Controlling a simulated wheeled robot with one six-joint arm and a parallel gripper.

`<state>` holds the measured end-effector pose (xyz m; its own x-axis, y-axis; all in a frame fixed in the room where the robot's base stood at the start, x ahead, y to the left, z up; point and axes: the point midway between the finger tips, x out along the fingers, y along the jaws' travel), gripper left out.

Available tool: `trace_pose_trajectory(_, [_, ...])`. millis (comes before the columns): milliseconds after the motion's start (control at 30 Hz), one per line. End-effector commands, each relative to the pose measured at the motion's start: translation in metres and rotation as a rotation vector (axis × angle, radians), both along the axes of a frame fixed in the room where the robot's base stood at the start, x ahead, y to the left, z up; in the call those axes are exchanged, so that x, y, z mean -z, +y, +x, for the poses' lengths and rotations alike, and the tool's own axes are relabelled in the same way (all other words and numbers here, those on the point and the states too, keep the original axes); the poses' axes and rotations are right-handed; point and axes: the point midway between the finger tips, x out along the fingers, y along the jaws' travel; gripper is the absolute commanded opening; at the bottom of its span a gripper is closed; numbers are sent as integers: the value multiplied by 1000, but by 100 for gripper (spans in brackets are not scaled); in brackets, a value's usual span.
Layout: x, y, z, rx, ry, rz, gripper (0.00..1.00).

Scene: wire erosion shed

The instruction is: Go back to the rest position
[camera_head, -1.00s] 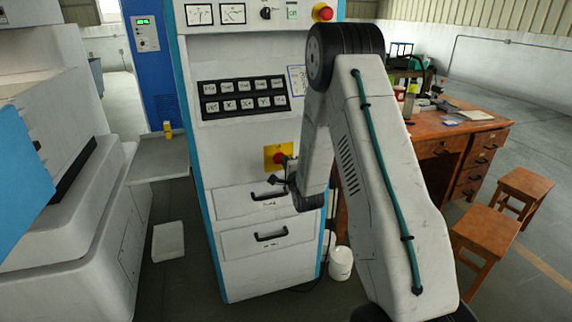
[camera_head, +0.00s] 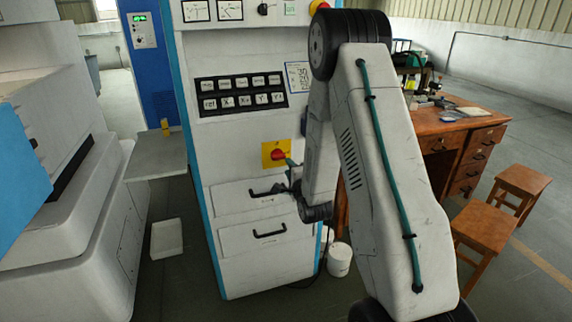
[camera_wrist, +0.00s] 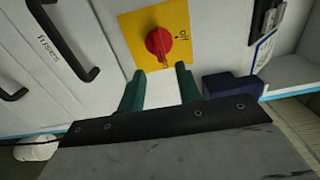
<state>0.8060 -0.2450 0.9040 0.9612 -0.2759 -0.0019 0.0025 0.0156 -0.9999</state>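My gripper (camera_wrist: 160,72) shows in the wrist view with its two green fingers spread apart and nothing between them. Just beyond the fingertips is a red rotary switch (camera_wrist: 158,42) on a yellow plate (camera_wrist: 178,15). Contact between fingers and switch cannot be made out. In the head view, my gripper (camera_head: 288,172) is small and partly hidden by my wrist, just below the yellow plate (camera_head: 270,146) and in front of the upper drawer (camera_head: 232,200). My arm reaches forward, bent at a high elbow.
The control cabinet (camera_head: 235,145) stands close ahead, with drawer handles (camera_head: 270,233) jutting out. A white machine (camera_head: 85,245) stands left. A wooden desk (camera_head: 470,124) and stools (camera_head: 485,226) are right. A white bucket (camera_head: 339,260) stands beside the cabinet. Floor at far right is open.

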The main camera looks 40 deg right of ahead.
Motion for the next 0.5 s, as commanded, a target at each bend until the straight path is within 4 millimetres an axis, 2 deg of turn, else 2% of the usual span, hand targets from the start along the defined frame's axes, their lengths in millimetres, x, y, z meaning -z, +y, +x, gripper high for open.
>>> trace_pose_trajectory(167, [0, 4, -14, 1, 0, 0, 34])
trace_pose_trajectory(500, [0, 4, -15, 1, -1, 0, 34])
